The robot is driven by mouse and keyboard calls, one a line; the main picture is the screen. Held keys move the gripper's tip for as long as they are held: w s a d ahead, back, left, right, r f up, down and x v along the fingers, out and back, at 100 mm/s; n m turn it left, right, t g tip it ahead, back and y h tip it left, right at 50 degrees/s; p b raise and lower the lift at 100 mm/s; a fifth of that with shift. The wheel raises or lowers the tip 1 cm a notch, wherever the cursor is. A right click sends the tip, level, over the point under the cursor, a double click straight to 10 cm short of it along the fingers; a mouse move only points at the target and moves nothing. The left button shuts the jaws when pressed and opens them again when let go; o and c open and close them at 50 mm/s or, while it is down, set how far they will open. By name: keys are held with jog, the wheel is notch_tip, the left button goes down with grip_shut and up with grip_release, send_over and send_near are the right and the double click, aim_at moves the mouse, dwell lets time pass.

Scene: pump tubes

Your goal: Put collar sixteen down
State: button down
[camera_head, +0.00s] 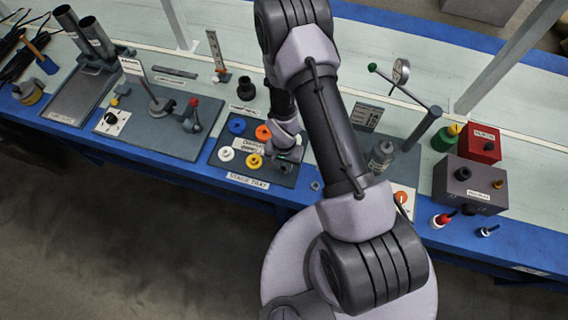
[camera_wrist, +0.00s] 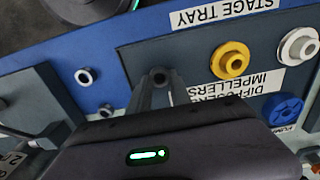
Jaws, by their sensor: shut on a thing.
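My gripper (camera_wrist: 157,88) is shut on a small dark round piece with a hole, which seems to be collar sixteen (camera_wrist: 160,78); no number is readable on it. The fingers hide much of it. The gripper is over the right part of the dark stage tray (camera_wrist: 190,58), beside the yellow ring part. In the head view my gripper (camera_head: 287,163) is at the tray's right side, partly hidden by my wrist. I cannot tell whether the held piece touches the tray.
Yellow (camera_wrist: 230,60), white (camera_wrist: 298,45) and blue (camera_wrist: 283,108) flanged parts sit on the tray, with an orange one (camera_head: 263,132). Two small pale rings (camera_wrist: 84,77) (camera_wrist: 105,110) lie on the blue bench beside it. Grey fixture plates stand either side.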

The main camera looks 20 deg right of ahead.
jog(key=shift+w+f, duration=0.1)
jog(key=shift+f, duration=0.05)
jog(key=c, duration=1.2)
grip_release()
notch_tip(320, 180, up, 43)
jog(key=w+t+p, duration=0.3)
jog(key=p, duration=0.9)
jog(key=s+a+r+n+t, duration=0.1)
jog(key=s+r, duration=0.4)
jog(key=s+a+r+n+t+y, duration=0.1)
jog(key=s+a+r, duration=0.1)
jog(key=s+r, duration=0.3)
jog(key=s+a+r+y, duration=0.1)
jog(key=s+r, duration=0.5)
jog(key=shift+s+a+n+t, duration=0.15)
jog(key=shift+s+n+t, duration=0.05)
jog(key=shift+n+t, duration=0.2)
